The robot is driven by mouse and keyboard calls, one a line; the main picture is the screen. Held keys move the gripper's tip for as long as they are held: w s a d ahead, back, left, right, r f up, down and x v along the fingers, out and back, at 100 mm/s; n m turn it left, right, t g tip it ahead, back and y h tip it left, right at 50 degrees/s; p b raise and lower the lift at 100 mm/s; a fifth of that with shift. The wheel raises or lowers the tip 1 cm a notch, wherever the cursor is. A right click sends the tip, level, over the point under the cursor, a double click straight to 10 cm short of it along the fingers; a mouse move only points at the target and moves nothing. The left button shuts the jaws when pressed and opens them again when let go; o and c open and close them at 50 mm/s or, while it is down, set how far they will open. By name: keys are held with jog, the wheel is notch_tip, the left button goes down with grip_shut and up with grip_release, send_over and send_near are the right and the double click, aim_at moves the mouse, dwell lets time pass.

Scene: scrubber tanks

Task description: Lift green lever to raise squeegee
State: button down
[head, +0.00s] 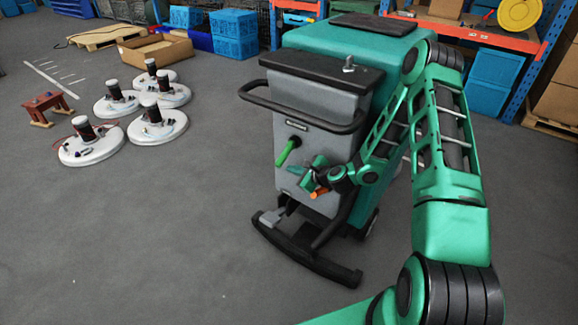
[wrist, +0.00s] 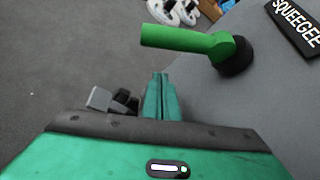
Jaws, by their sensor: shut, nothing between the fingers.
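The green lever (head: 287,152) sticks out from the grey rear panel of the scrubber (head: 318,100), angled down to the left. In the wrist view the lever (wrist: 185,40) has a black round pivot at its right end, near a "SQUEEGEE" label (wrist: 296,22). My gripper (head: 312,170) is beside the panel, to the right of and a little below the lever in the head view. In the wrist view its closed fingers (wrist: 160,95) are apart from the lever. They are shut and empty. The squeegee (head: 305,250) is the dark curved bar low at the machine's rear.
A black handlebar (head: 300,118) curves out above the lever. A grey pedal (head: 270,217) sits low at the rear. Several round white machines (head: 92,145) and a small red stool (head: 46,106) stand at the left. The floor in front is clear.

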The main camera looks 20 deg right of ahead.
aim_at(284, 155)
jog(key=shift+s+a+r, duration=0.1)
jog(key=shift+a+r, duration=0.2)
jog(key=shift+r, duration=0.3)
jog(key=shift+s+a+r, duration=0.1)
jog(key=shift+a+r, duration=0.2)
jog(key=shift+r, duration=0.35)
jog(key=shift+s+a+r, duration=0.1)
jog(key=shift+a+r, duration=0.2)
jog(key=shift+r, duration=0.3)
jog(key=shift+d+r, duration=0.1)
jog(key=shift+d, duration=0.1)
